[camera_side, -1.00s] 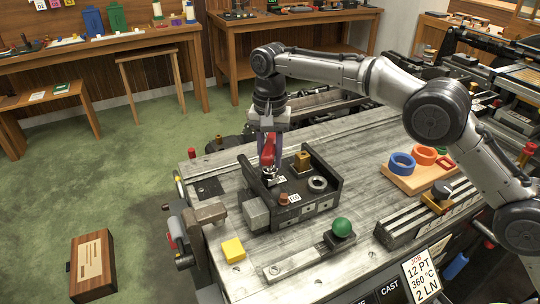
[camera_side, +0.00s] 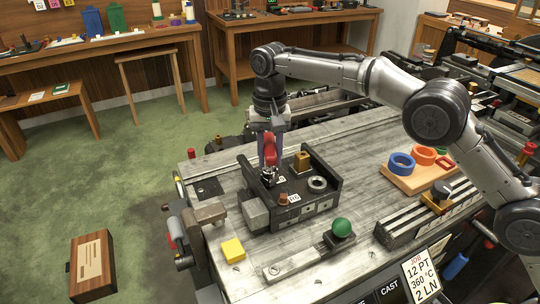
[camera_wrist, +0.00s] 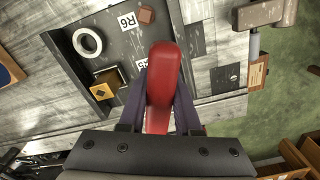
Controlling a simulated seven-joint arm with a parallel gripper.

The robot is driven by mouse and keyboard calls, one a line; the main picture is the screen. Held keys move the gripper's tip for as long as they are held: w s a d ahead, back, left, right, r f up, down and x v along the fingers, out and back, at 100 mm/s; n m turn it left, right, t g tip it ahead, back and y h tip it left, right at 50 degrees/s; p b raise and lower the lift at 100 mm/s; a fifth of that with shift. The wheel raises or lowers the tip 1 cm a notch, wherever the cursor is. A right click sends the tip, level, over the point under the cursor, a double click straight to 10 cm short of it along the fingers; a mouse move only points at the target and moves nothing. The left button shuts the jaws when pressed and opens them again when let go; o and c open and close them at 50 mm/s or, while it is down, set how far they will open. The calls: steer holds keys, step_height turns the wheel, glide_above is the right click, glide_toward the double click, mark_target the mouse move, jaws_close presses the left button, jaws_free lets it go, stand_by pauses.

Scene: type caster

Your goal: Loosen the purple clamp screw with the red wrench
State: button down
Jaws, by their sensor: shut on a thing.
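The red wrench (camera_side: 270,148) is upright between the purplish fingers of my gripper (camera_side: 270,158), which is shut on it. In the wrist view the red handle (camera_wrist: 163,75) runs up between the fingers of my gripper (camera_wrist: 160,100). The wrench's lower end is over the left part of the dark caster fixture (camera_side: 320,207), at a small metallic part (camera_side: 268,175). I cannot make out the purple clamp screw; the wrench and fingers cover that spot. Whether the wrench is seated on it cannot be told.
On the fixture stand a brass block (camera_side: 302,161), a pale ring (camera_side: 317,184) and a brown knob (camera_side: 283,198). A green ball handle (camera_side: 341,227) and a yellow block (camera_side: 233,249) are in front. A wooden board (camera_side: 398,183) with coloured rings lies to the right.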

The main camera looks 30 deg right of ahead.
mark_target(270, 144)
steer(key=shift+r, duration=0.2)
steer(key=shift+r, duration=1.35)
steer(key=shift+r, duration=2)
steer(key=c, duration=1.2)
jaws_free()
steer(key=shift+c, duration=0.2)
jaws_close()
